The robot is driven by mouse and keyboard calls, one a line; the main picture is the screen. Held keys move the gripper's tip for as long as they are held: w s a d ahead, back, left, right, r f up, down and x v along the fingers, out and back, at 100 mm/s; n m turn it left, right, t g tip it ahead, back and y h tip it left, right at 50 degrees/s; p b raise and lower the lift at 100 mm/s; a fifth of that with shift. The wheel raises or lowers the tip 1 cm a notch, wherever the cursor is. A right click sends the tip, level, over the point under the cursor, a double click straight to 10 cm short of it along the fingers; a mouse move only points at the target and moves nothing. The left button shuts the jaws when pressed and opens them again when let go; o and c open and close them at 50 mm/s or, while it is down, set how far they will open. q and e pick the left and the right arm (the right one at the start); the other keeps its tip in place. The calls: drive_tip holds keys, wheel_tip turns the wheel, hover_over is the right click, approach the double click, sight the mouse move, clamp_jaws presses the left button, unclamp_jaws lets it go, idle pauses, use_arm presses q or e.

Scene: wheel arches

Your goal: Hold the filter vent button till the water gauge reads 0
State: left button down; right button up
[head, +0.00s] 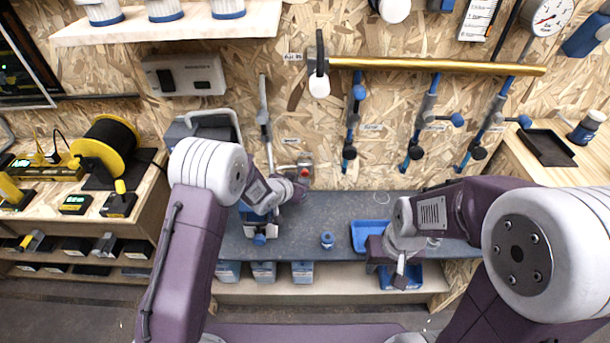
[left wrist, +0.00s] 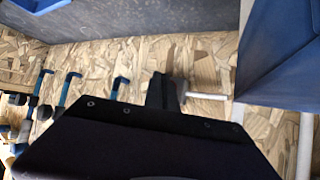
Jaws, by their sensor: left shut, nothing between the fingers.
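A small wall fitting with a red part (head: 305,169) sits on the chipboard above the grey bench; I cannot tell whether it is the filter vent button. My left gripper (head: 298,188) is shut and empty just below it; whether they touch is hidden. In the left wrist view, the dark fingers (left wrist: 165,92) are together close to the chipboard, beside a thin pale rod (left wrist: 207,96). My right gripper (head: 400,270) hangs over the bench's front edge, its fingers too small to judge. A round dial gauge (head: 551,16) is on the wall at upper right; its reading is unclear.
A blue-and-white unit (head: 258,224) stands beside my left forearm. A small blue item (head: 327,240) and a blue tray (head: 368,234) are on the grey bench (head: 300,235).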

use_arm(q)
drive_tip(key=s+b, duration=0.1)
drive_tip(key=s, duration=0.4)
drive_tip(key=shift+r, duration=0.1)
idle(0.5)
